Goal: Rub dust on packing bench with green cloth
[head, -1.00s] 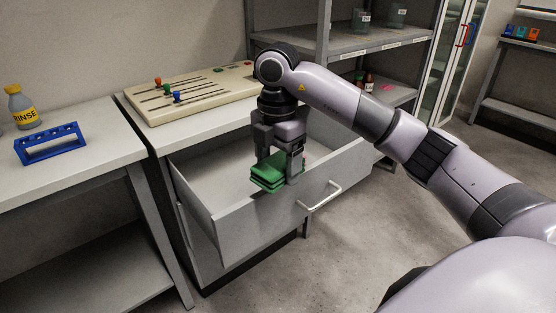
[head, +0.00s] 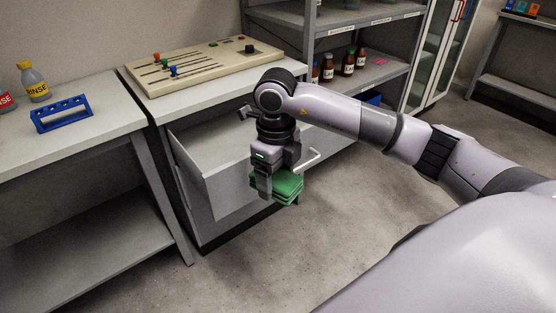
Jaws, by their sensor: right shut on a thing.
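The green cloth (head: 286,188) is a folded, layered pad. My right gripper (head: 278,185) is shut on it and holds it in the air, in front of the open drawer (head: 212,165). The gripper and arm cover part of the drawer and its handle. No label shows which surface is the packing bench, and I see no dust. My left gripper is not in view.
A bench at left (head: 50,128) bears a blue rack (head: 62,114) and a yellow-labelled rinse bottle (head: 35,84). A slider panel (head: 195,65) lies on the cabinet top. Shelves with brown bottles (head: 348,64) stand behind. The floor at front is clear.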

